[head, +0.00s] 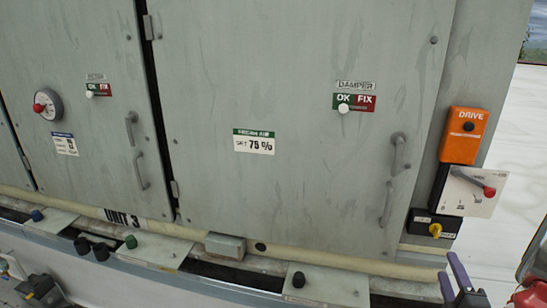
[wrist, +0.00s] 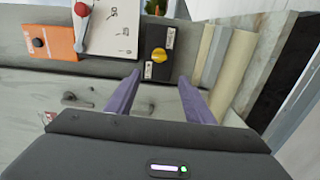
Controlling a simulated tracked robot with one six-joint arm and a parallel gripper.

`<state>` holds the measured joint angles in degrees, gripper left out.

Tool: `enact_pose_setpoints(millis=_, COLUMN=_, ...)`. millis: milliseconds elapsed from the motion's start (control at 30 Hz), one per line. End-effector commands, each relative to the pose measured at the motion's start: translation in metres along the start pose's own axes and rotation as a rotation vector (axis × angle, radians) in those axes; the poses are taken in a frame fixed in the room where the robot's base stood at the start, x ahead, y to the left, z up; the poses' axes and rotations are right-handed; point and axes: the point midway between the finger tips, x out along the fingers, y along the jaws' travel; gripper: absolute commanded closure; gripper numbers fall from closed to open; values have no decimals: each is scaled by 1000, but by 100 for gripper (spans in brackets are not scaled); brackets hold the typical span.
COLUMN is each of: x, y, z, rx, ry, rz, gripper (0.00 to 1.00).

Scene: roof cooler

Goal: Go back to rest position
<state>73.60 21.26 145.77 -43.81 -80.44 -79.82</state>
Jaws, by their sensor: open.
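My gripper (head: 461,284) is at the lower right of the head view, with its purple fingers apart and nothing between them. In the wrist view, my gripper (wrist: 160,95) also shows open and empty. Beyond its fingertips in that view is a small black box with a yellow knob (wrist: 159,55), apart from the fingers. The same yellow knob (head: 435,230) shows in the head view, low on the cabinet's right edge, above my gripper.
A grey cabinet door (head: 300,100) with handles fills the middle. An orange drive box (head: 464,135) and a white panel with a red lever (head: 488,191) are on the right. A ledge with several knobs (head: 298,279) runs below. Pale open floor (head: 520,150) lies right.

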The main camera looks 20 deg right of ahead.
Motion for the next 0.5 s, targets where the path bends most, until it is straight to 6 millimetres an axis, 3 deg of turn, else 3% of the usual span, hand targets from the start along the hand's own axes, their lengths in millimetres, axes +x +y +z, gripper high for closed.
enact_pose_setpoints(millis=133, x=0, y=-1, z=0, rx=25, ry=-1, rz=-3, gripper=52)
enact_pose_setpoints(millis=233, x=0, y=-13, z=3, rx=84, ry=-14, rz=-52, gripper=52)
enact_pose_setpoints(millis=500, x=-15, y=-82, z=31, rx=330, ry=-180, rz=-311, gripper=52)
